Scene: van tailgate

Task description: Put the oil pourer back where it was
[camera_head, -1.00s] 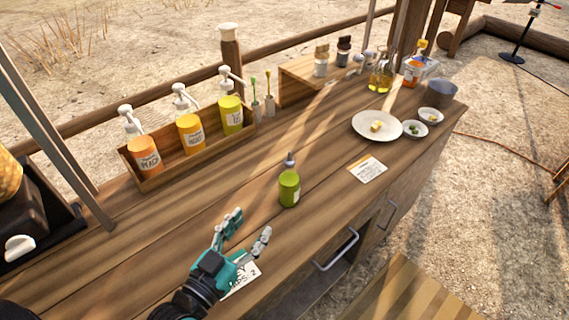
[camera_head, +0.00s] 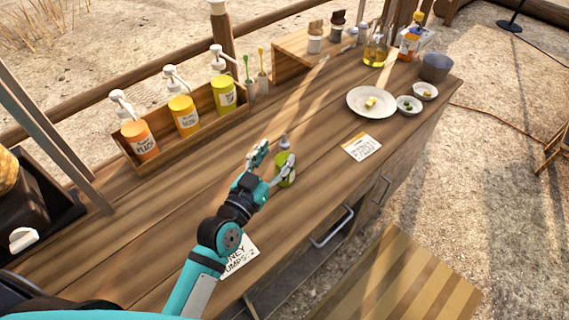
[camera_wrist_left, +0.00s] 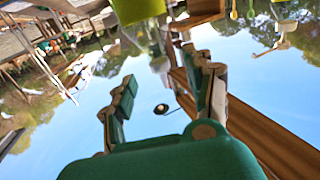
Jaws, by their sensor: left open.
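A small green bottle with a grey spout (camera_head: 287,170) stands upright near the middle of the wooden counter. My left gripper (camera_head: 273,160) is open, with its fingers at the bottle's near left side; one finger partly covers it. In the left wrist view, which is upside down, a yellow-green body (camera_wrist_left: 138,10), apparently this bottle, shows at the top beyond the open fingers (camera_wrist_left: 165,85). I cannot tell whether the fingers touch it. A glass vessel of yellow oil (camera_head: 376,52) stands at the back right. My right gripper is not in view.
A white plate (camera_head: 360,112), small bowls (camera_head: 410,104) and a grey pot (camera_head: 435,68) stand at the right. A card (camera_head: 361,147) lies right of the green bottle; another (camera_head: 240,256) lies near my arm.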

